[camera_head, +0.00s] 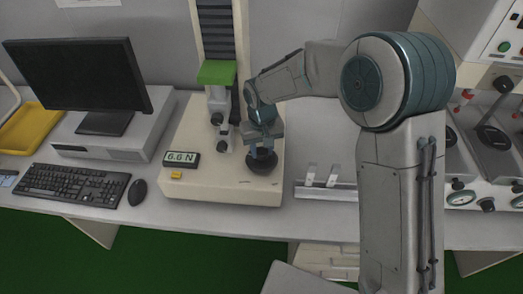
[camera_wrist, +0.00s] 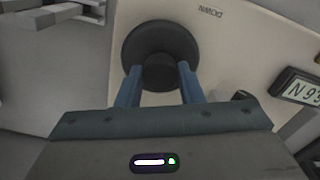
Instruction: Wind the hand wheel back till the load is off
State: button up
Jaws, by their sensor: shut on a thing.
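The hand wheel (camera_head: 262,163) is a dark round disc with a raised hub, on the front right of the cream test stand base (camera_head: 215,190). In the wrist view the hand wheel (camera_wrist: 160,52) is at the top centre. My gripper (camera_head: 262,150) comes down over it from above; in the wrist view the blue fingers of my gripper (camera_wrist: 160,88) are shut on the hub, one on each side. The force display (camera_head: 181,159) reads 6.6 N. The stand's upper and lower grips (camera_head: 222,130) show beside my gripper; whether a sample is between them is too small to tell.
A green block (camera_head: 216,72) is on the stand's column. A small yellow part (camera_head: 176,175) lies by the display. A monitor (camera_head: 80,80), keyboard (camera_head: 75,184) and mouse (camera_head: 138,191) are to the left. A metal rail fixture (camera_head: 325,189) and another machine (camera_head: 490,140) are to the right.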

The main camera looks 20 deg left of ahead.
aim_at(262, 151)
jog(key=shift+r+n+b, duration=0.1)
jog(key=shift+n+b, duration=0.2)
jog(key=shift+n, duration=0.9)
jog(key=o, duration=1)
jog(key=shift+r, duration=0.1)
notch_tip(262, 151, up, 14)
jog(key=b, duration=0.1)
jog(key=shift+f, duration=0.2)
